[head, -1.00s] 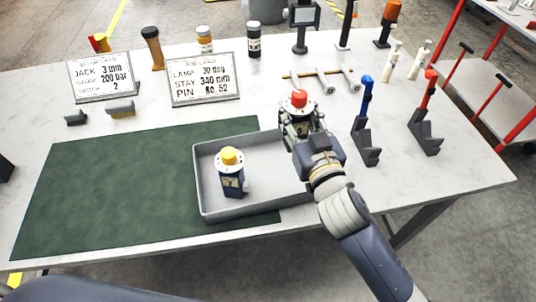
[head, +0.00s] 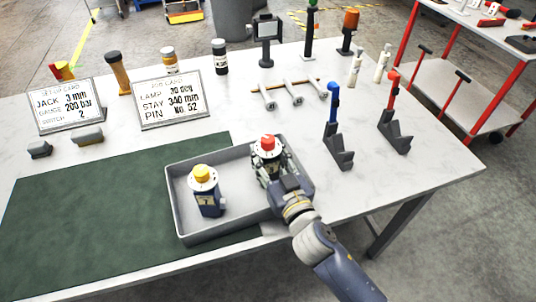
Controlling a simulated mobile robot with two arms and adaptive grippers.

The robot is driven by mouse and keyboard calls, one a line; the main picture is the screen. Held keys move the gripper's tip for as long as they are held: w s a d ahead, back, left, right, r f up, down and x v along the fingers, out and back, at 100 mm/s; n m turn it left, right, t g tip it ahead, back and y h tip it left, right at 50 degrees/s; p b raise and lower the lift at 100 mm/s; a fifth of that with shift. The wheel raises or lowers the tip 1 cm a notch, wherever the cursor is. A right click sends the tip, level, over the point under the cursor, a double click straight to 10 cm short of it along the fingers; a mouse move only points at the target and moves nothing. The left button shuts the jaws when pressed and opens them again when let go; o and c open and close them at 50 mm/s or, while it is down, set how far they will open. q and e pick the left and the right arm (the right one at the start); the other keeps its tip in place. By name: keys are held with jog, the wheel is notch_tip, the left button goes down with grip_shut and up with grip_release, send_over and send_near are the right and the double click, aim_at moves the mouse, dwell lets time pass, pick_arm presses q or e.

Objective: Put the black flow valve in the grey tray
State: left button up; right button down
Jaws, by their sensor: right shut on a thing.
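The black flow valve (head: 267,147), dark-bodied with a red knob on top, is upright in my right gripper (head: 271,174). My right gripper is shut on its body and hides part of it. Gripper and valve are over the right half of the grey tray (head: 229,230). I cannot tell whether the valve's base touches the tray floor. A dark blue valve (head: 207,198) with a yellow knob stands upright in the tray's left half, apart from the held valve. My left gripper is not in view.
The tray stands partly on a green mat (head: 90,215). Blue-handled (head: 334,120) and red-handled (head: 392,105) levers stand to the right. Two sign cards (head: 170,98) and several bottles are at the back. Bare tray floor shows between the two valves.

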jog(key=c, duration=1.1)
grip_release()
jog(key=shift+f, duration=0.1)
jog(key=shift+o, duration=0.5)
jog(key=shift+r, duration=0.2)
jog(key=shift+s+d+f, duration=0.1)
jog(key=shift+s+f, duration=0.05)
jog(key=shift+s, duration=0.1)
jog(key=b+v, duration=0.2)
jog(key=v, duration=0.9)
jog(key=shift+s, duration=0.25)
